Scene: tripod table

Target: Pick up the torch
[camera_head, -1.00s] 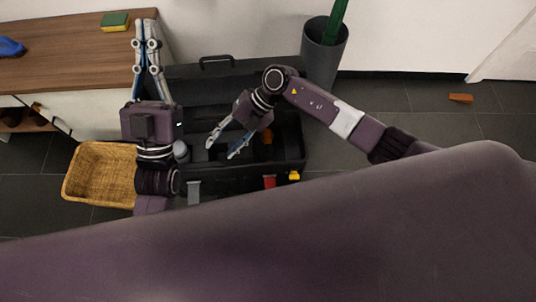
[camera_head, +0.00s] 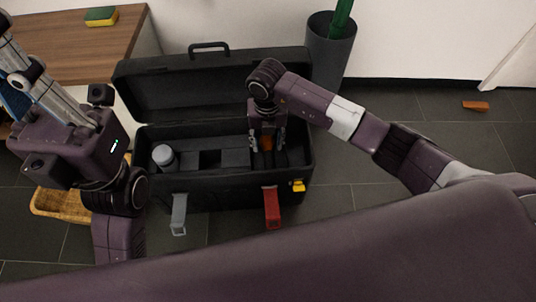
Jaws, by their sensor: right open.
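The black toolbox (camera_head: 225,195) stands open on the floor, its lid (camera_head: 180,90) tipped back. A grey cylinder (camera_head: 163,157) stands in the left part of the box. An orange thing (camera_head: 266,144) shows in the right part, partly hidden by my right gripper; I cannot tell which of the two is the torch. My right gripper (camera_head: 266,146) points down into the right part of the box, open, its fingers on either side of the orange thing, not visibly gripping it. My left gripper (camera_head: 22,62) is at the far left, pointing up-left, away from the box; its fingertips are unclear.
A grey and a red latch (camera_head: 272,207) hang at the box's front. A wooden cabinet (camera_head: 75,50) with a sponge (camera_head: 101,16) stands behind left. A wicker basket (camera_head: 60,203) is left of the box. A dark bin (camera_head: 330,52) stands behind right. The floor at right is mostly clear.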

